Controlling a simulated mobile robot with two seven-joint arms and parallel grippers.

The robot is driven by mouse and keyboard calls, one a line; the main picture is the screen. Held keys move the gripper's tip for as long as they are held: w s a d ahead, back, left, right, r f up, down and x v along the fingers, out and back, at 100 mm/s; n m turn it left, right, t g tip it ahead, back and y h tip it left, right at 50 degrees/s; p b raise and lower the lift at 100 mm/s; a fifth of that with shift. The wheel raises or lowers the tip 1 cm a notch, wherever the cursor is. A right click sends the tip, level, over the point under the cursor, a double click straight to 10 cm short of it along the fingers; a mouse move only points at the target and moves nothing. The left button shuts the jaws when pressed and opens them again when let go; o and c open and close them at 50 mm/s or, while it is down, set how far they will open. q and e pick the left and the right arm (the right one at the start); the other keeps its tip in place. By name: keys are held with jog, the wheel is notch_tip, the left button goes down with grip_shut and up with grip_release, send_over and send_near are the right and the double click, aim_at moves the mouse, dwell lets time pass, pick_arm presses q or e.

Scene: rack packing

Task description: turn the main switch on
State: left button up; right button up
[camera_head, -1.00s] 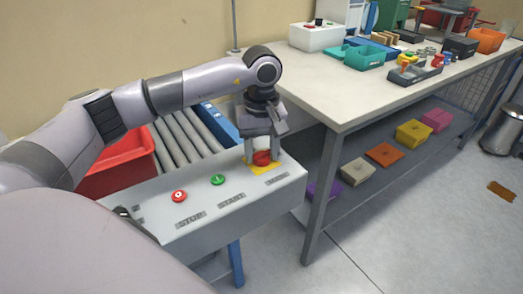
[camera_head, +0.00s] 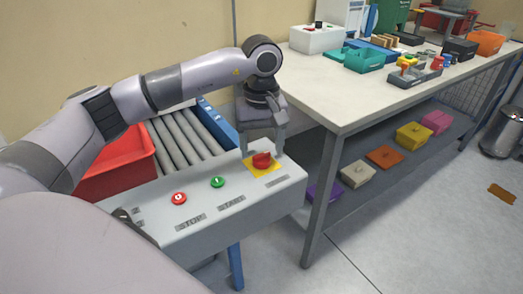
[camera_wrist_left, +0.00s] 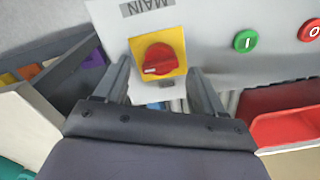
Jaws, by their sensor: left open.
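The main switch is a red rotary knob (camera_head: 262,160) on a yellow plate (camera_head: 270,170) at the right end of the grey control panel (camera_head: 200,225). In the left wrist view, the knob (camera_wrist_left: 157,59) has its raised grip lying nearly level across the picture, with a pale mark at its left end. The MAIN label (camera_wrist_left: 145,6) is at the top. My left gripper (camera_head: 262,150) is open, pointing down just above the switch. Its fingers stand on either side of the knob, apart from it, with nothing between them. My right gripper is not in view.
A green START button (camera_head: 217,182) and a red STOP button (camera_head: 179,198) sit on the same panel to the left. A red bin (camera_head: 125,165) and roller conveyor (camera_head: 180,140) lie behind. A workbench (camera_head: 340,100) with trays stands close on the right.

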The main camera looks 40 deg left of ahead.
aim_at(262, 155)
pick_arm(q)
notch_tip(262, 155, up, 5)
dwell(0.8)
